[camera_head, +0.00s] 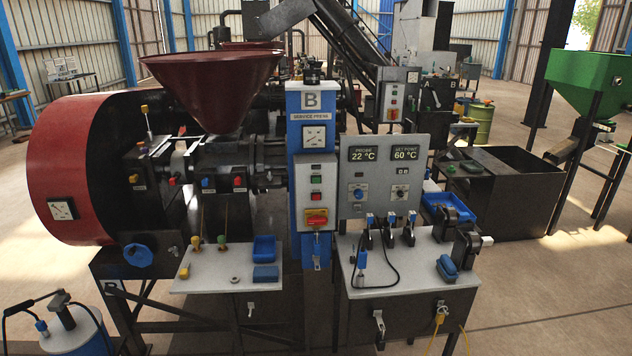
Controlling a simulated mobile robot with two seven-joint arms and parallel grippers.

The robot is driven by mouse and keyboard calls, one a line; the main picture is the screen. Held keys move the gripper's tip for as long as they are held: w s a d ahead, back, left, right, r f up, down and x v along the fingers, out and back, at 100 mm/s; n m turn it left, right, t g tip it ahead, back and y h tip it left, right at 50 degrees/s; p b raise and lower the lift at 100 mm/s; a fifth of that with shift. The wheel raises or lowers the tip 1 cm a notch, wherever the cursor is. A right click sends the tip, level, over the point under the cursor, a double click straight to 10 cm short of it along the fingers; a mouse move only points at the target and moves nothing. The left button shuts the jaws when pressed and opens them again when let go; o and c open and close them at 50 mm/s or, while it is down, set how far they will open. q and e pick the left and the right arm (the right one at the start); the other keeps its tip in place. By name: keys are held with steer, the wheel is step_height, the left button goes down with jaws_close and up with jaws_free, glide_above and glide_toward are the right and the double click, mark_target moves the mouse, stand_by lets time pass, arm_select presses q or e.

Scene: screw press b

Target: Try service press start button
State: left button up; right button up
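The service press start button is likely the green button (316,179) in the small control box on the blue column (295,150). A red button (316,196) sits just below it. Below both is a red rotary handle on a yellow plate (316,218). Nothing covers the green button. Neither of my grippers is in view.
A grey panel (422,170) reads 22 °C and 60 °C. White shelves stand left (215,270) and right (375,282) of the column, with blue trays, black holders and a cable. A red drum guard (60,150) is at left; a grey-blue canister (75,330) stands front left.

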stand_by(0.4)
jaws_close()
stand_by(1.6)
